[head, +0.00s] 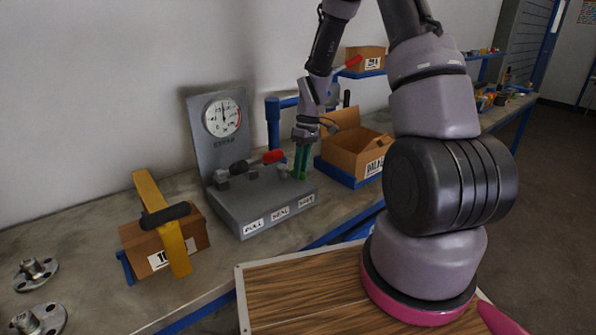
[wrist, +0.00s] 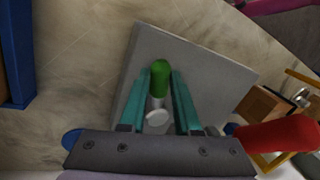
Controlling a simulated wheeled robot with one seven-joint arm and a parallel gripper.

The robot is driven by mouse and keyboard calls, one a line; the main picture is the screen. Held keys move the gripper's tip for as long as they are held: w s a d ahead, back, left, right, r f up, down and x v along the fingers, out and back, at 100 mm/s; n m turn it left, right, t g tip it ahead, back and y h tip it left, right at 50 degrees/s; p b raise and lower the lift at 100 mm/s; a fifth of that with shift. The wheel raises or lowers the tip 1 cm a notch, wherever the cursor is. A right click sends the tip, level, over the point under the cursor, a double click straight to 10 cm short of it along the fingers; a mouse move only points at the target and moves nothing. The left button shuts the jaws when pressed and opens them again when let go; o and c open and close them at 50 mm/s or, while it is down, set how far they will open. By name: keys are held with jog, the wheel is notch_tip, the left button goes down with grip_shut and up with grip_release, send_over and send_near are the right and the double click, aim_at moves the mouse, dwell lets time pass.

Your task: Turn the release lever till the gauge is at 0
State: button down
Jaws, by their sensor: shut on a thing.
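The pressure gauge (head: 223,116) is a white round dial on an upright grey panel. Its needle points roughly straight up; the numbers are too small to read. My gripper (head: 301,172) is at the right end of the base, pointing down. In the wrist view its teal fingers are shut on a green-tipped lever (wrist: 159,76) with a metal stem. The fingers hide much of this lever in the head view.
Labels line the base's front. A blue pipe (head: 273,123) rises behind. Metal flanges (head: 37,272) lie at the left.

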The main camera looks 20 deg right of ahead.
jog(key=w+n, duration=0.1)
jog(key=n, duration=0.1)
jog(key=w+d+n, duration=0.1)
jog(key=shift+d+n+g+h, duration=0.15)
jog(key=shift+n+g+h, duration=0.15)
jog(key=shift+n, duration=0.1)
jog(key=shift+w+d+n, duration=0.2)
jog(key=shift+w+n, duration=0.25)
jog(key=shift+n, duration=0.45)
jog(key=shift+w+n+h, duration=0.35)
jog(key=shift+w+n, duration=0.2)
jog(key=shift+n, duration=0.5)
jog(key=shift+w+n+h, duration=0.3)
jog(key=shift+w+n, duration=0.3)
jog(key=shift+n, duration=0.4)
jog(key=shift+w+n+h, duration=0.35)
jog(key=shift+w+n, duration=0.2)
jog(key=shift+n, duration=0.5)
jog(key=c, duration=0.6)
grip_release()
jog(key=v, duration=1)
jog(key=shift+w+a+r, duration=0.1)
jog(key=shift+w+r, duration=0.15)
jog(key=shift+r, duration=0.15)
